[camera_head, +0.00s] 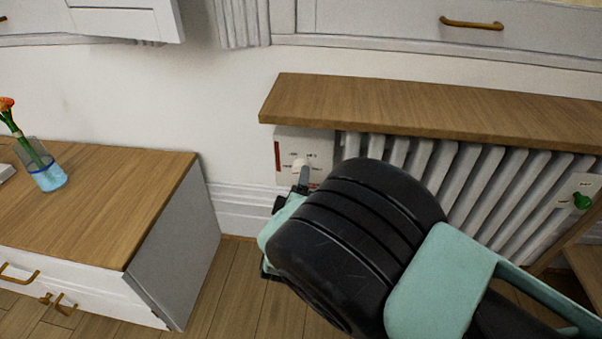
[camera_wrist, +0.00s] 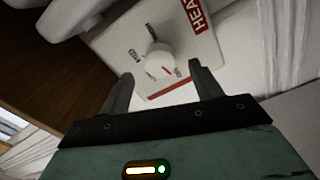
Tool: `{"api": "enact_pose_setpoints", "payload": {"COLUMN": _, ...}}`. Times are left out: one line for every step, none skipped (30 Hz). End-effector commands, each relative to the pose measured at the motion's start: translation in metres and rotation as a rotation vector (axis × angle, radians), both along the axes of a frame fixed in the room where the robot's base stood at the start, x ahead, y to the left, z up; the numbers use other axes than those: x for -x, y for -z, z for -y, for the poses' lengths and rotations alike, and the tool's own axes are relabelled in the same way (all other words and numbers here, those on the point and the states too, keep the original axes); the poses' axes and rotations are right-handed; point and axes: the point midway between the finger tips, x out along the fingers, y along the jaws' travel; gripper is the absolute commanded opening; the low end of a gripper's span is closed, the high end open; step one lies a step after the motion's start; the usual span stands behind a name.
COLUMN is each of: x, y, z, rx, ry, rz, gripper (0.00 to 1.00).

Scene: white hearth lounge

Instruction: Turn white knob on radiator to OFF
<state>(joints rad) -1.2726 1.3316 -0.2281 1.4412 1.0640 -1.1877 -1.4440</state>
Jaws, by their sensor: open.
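The white knob (camera_wrist: 159,60) sits on a white panel (camera_wrist: 190,32) with red marking and small dark labels around the dial; the labels are too small to read surely. In the head view the knob (camera_head: 299,165) is on the panel at the left end of the radiator (camera_head: 480,185), under a wooden shelf. My gripper (camera_wrist: 163,85) is open, with one finger to each side and the knob just beyond the fingertips, roughly between them. I see no contact. In the head view my wrist hides much of the gripper and the panel's lower right.
The wooden shelf (camera_head: 430,105) overhangs the panel and radiator. A green knob (camera_head: 581,200) is at the radiator's right. A wooden-topped cabinet (camera_head: 90,190) with a flower vase (camera_head: 48,175) stands left. Bare floor (camera_head: 225,290) shows between cabinet and my arm.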

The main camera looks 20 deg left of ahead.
Motion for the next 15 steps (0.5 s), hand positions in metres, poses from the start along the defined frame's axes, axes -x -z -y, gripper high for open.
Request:
{"api": "enact_pose_setpoints", "payload": {"x": 0.014, "y": -0.003, "z": 0.002, "rx": 0.002, "ry": -0.003, "rz": -0.002, "gripper": 0.64}}
{"api": "enact_pose_setpoints", "payload": {"x": 0.021, "y": -0.003, "z": 0.004, "rx": 0.004, "ry": -0.003, "rz": -0.002, "gripper": 0.64}}
{"api": "enact_pose_setpoints", "payload": {"x": 0.030, "y": -0.002, "z": 0.006, "rx": 0.003, "ry": -0.003, "rz": -0.001, "gripper": 0.64}}
{"api": "enact_pose_setpoints", "payload": {"x": 0.037, "y": -0.002, "z": 0.008, "rx": 0.003, "ry": -0.002, "rz": -0.003, "gripper": 0.64}}
{"api": "enact_pose_setpoints", "payload": {"x": 0.044, "y": -0.002, "z": 0.010, "rx": 0.003, "ry": -0.002, "rz": -0.002, "gripper": 0.64}}
{"api": "enact_pose_setpoints", "payload": {"x": 0.053, "y": -0.002, "z": 0.012, "rx": 0.004, "ry": -0.003, "rz": -0.002, "gripper": 0.64}}
{"api": "enact_pose_setpoints", "payload": {"x": 0.060, "y": -0.002, "z": 0.014, "rx": 0.003, "ry": -0.003, "rz": -0.001, "gripper": 0.64}}
{"api": "enact_pose_setpoints", "payload": {"x": 0.067, "y": -0.002, "z": 0.016, "rx": 0.003, "ry": -0.003, "rz": -0.001, "gripper": 0.64}}
{"api": "enact_pose_setpoints", "payload": {"x": 0.075, "y": -0.002, "z": 0.018, "rx": 0.004, "ry": -0.002, "rz": -0.002, "gripper": 0.64}}
{"api": "enact_pose_setpoints", "payload": {"x": 0.082, "y": -0.002, "z": 0.019, "rx": 0.003, "ry": -0.002, "rz": -0.002, "gripper": 0.64}}
{"api": "enact_pose_setpoints", "payload": {"x": 0.087, "y": -0.002, "z": 0.020, "rx": 0.002, "ry": -0.003, "rz": -0.002, "gripper": 0.64}}
{"api": "enact_pose_setpoints", "payload": {"x": 0.094, "y": -0.001, "z": 0.023, "rx": 0.003, "ry": -0.002, "rz": -0.001, "gripper": 0.64}}
{"api": "enact_pose_setpoints", "payload": {"x": 0.099, "y": -0.001, "z": 0.024, "rx": 0.003, "ry": -0.002, "rz": -0.001, "gripper": 0.64}}
{"api": "enact_pose_setpoints", "payload": {"x": 0.104, "y": -0.001, "z": 0.025, "rx": 0.003, "ry": -0.002, "rz": -0.002, "gripper": 0.64}}
{"api": "enact_pose_setpoints", "payload": {"x": 0.109, "y": -0.001, "z": 0.026, "rx": 0.001, "ry": -0.002, "rz": -0.001, "gripper": 0.64}}
